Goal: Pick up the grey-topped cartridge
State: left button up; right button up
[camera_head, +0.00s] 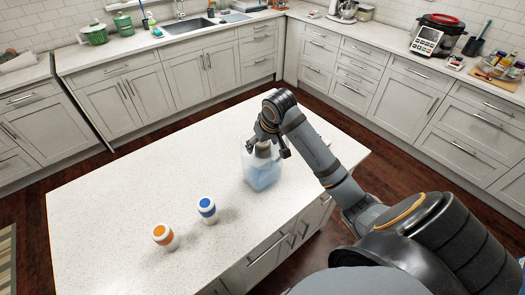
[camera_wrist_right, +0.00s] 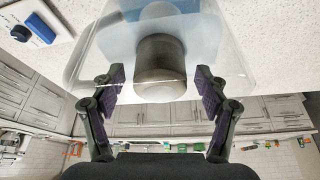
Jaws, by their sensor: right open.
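The grey-topped cartridge shows in the head view as a grey top (camera_head: 262,149) inside a clear, bluish, box-like cover or body (camera_head: 262,176) on the white island. In the right wrist view the grey top (camera_wrist_right: 160,75) is near the middle, with clear material (camera_wrist_right: 95,55) around it. My right gripper (camera_head: 266,138) is at the top of it. In the wrist view its fingers (camera_wrist_right: 160,90) are open, one on each side of the grey top, with gaps and no visible grip. My left gripper is out of view.
A blue-topped white cartridge (camera_head: 207,209) and an orange-topped one (camera_head: 165,236) stand on the island (camera_head: 110,200) to the left. The island's far left is clear. Counters with cabinets run along the walls.

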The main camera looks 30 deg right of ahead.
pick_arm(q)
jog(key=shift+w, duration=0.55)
pick_arm(e)
jog(key=c, duration=1.3)
jog(key=shift+r, duration=0.1)
jog(key=shift+c, duration=0.2)
jog(key=shift+r, duration=0.35)
notch_tip(320, 180, up, 4)
jog(key=shift+f+b, duration=0.2)
jog(key=shift+b, duration=0.35)
notch_tip(320, 180, up, 5)
jog(key=p, duration=0.3)
jog(key=shift+r, duration=0.2)
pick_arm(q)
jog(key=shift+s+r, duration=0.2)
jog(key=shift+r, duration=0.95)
pick_arm(e)
jog(key=shift+r, duration=0.2)
